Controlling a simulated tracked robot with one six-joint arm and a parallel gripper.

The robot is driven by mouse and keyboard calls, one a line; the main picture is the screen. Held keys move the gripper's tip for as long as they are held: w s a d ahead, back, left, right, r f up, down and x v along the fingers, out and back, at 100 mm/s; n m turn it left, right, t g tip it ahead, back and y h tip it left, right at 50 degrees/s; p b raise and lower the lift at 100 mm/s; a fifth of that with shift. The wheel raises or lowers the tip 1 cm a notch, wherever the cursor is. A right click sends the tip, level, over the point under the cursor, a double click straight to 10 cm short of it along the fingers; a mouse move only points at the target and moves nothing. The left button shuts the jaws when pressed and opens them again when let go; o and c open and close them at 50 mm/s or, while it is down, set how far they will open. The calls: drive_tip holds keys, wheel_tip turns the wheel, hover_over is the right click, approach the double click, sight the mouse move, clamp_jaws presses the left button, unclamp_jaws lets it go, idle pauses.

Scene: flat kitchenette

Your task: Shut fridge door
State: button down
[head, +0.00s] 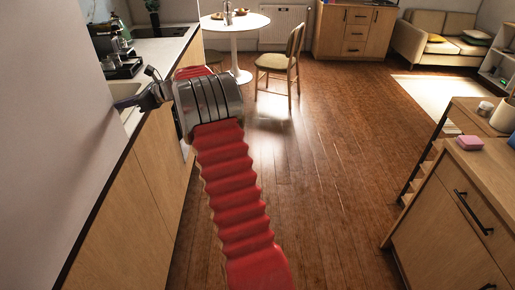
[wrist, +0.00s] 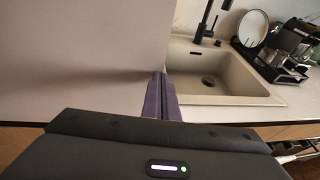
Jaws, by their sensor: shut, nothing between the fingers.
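A large plain pale panel (head: 50,130) fills the left side of the head view and the left half of the wrist view (wrist: 80,60). It may be the fridge or a wall; I cannot tell which, and no handle or door gap shows. My gripper (head: 126,103) is shut and empty at the right edge of this panel, over the counter by the sink. In the wrist view my gripper's dark fingers (wrist: 158,88) are together and point at the panel's edge. I cannot tell if they touch it.
The sink (wrist: 215,75) and a black dish rack (wrist: 280,65) are right of the fingers. Wooden cabinets (head: 140,200) run along the left. A chair (head: 280,62) and round white table (head: 235,22) stand ahead. A wooden cabinet (head: 440,235) is at right. The middle floor is clear.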

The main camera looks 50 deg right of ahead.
drive_tip(key=d+f+v, duration=0.1)
drive_tip(key=v, duration=1.2)
drive_tip(key=shift+d, duration=0.5)
